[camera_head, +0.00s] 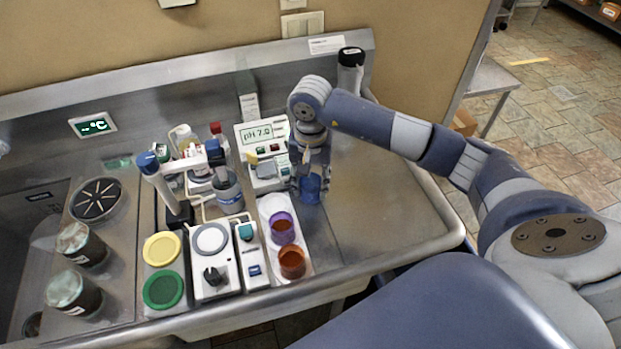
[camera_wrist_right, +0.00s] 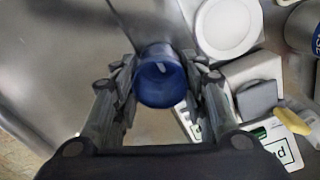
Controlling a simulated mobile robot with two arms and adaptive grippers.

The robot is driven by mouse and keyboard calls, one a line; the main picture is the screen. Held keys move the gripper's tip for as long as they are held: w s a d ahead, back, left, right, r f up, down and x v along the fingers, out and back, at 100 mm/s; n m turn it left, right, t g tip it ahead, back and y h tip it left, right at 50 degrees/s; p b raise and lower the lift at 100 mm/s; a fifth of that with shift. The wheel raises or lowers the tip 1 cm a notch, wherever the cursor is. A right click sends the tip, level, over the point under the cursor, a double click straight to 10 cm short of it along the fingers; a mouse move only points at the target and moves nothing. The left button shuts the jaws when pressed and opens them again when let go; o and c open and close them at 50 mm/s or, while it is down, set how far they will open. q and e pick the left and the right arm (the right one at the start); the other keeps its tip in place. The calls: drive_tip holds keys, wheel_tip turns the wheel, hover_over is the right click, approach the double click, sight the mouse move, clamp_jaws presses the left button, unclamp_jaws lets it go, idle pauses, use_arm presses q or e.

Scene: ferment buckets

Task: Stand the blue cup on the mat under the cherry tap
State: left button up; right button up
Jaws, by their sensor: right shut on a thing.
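The blue cup (camera_head: 311,190) is between the fingers of my right gripper (camera_head: 311,180), over the bare steel just right of the white tray. I cannot tell whether the cup's base touches the counter. I cannot make out a cherry tap or its mat in these views. My left gripper is not in view.
The white tray (camera_head: 270,206) holds a purple cup (camera_head: 282,227) and a brown-orange cup (camera_head: 292,261). A pH meter (camera_head: 265,135), a scale (camera_head: 211,280), yellow (camera_head: 161,248) and green (camera_head: 163,289) discs and dark jars (camera_head: 73,293) crowd the left. The steel counter (camera_head: 385,200) is clear at right.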

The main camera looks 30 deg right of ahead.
drive_tip(key=shift+f, duration=0.1)
drive_tip(key=shift+f+b, duration=0.1)
drive_tip(key=shift+b, duration=0.2)
drive_tip(key=o, duration=0.6)
drive_tip(key=shift+c, duration=0.2)
